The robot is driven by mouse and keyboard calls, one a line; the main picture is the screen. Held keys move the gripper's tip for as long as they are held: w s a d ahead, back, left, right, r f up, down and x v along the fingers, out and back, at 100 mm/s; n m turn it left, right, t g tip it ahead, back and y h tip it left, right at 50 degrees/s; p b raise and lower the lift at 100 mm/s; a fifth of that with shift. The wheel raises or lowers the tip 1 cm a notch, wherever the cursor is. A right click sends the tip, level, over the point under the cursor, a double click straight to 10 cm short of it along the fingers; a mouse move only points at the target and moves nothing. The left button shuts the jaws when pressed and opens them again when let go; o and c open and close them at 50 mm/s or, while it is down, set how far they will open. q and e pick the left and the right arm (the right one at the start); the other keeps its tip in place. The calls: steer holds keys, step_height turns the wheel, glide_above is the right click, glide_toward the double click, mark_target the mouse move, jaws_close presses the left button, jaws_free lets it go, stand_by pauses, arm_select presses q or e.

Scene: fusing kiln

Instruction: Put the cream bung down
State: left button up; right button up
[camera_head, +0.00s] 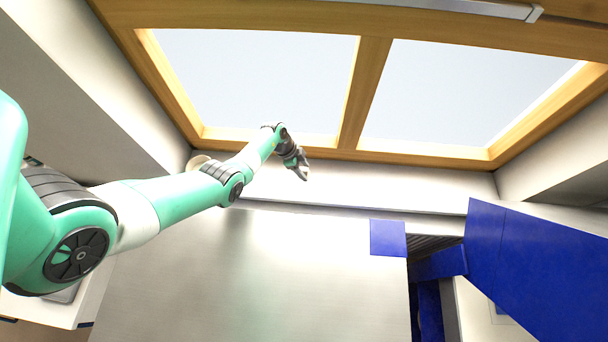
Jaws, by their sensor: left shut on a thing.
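My left gripper (302,172) is at the far end of the green arm, in front of the sill below the window. It is small in the picture, points down and to the right, and is shut on the cream bung. The bung is too small and too hidden by the fingers to make out its shape. The gripper looks clear of the grey metal surface (255,270) nearer to me. My right gripper is not in view.
A wood-framed window (355,95) spans the back, above a pale ledge (400,183). Blue panels (535,265) stand at the right, with a smaller blue block (388,238) at the metal surface's back right corner. A cream rounded thing (198,161) shows partly behind my left forearm. The metal surface is bare.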

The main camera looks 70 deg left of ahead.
arm_select(q)
step_height(320, 180, down, 4)
steer(key=shift+a+r+b, duration=0.1)
steer(key=shift+r+b, duration=0.15)
steer(key=shift+b, duration=0.8)
steer(key=shift+r, duration=0.15)
steer(key=o, duration=0.9)
steer(key=shift+f, duration=0.25)
steer(key=o, duration=0.5)
steer(key=shift+c, duration=0.2)
steer(key=shift+r, duration=0.1)
